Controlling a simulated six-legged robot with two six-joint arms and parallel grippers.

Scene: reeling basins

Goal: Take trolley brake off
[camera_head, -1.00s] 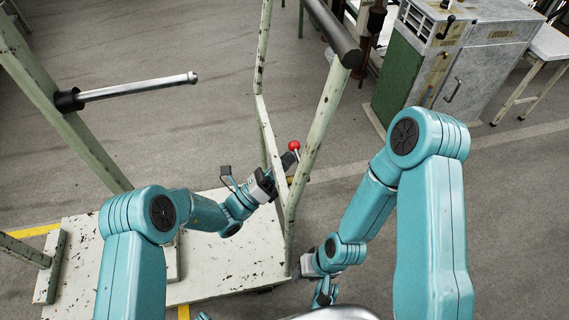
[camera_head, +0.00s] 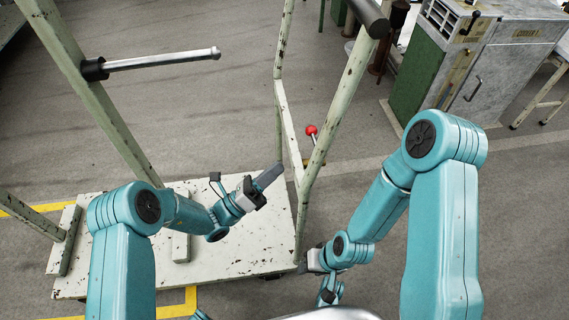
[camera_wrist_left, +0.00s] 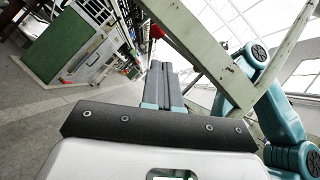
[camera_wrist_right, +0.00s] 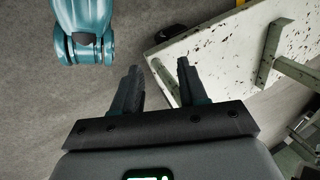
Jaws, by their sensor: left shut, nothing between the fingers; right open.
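The trolley's pale, chipped deck (camera_head: 240,243) fills the lower middle of the head view, with upright frame bars (camera_head: 325,130) at its right end. A lever with a red knob (camera_head: 311,130) shows beside these bars; its lower part is partly hidden by them. The knob also shows in the left wrist view (camera_wrist_left: 156,31), beyond the fingertips. My left gripper (camera_head: 273,172) is shut and empty above the deck, left of the bars and apart from the knob. My right gripper is open and empty low beside the deck's near right corner; its fingers show in the right wrist view (camera_wrist_right: 158,75).
A metal rod (camera_head: 160,59) sticks out from the left upright (camera_head: 95,95). A dark roller or bar end (camera_head: 371,18) tops the right bars. A green and grey cabinet (camera_head: 480,75) stands at the back right. Floor (camera_head: 230,120) behind the deck is clear.

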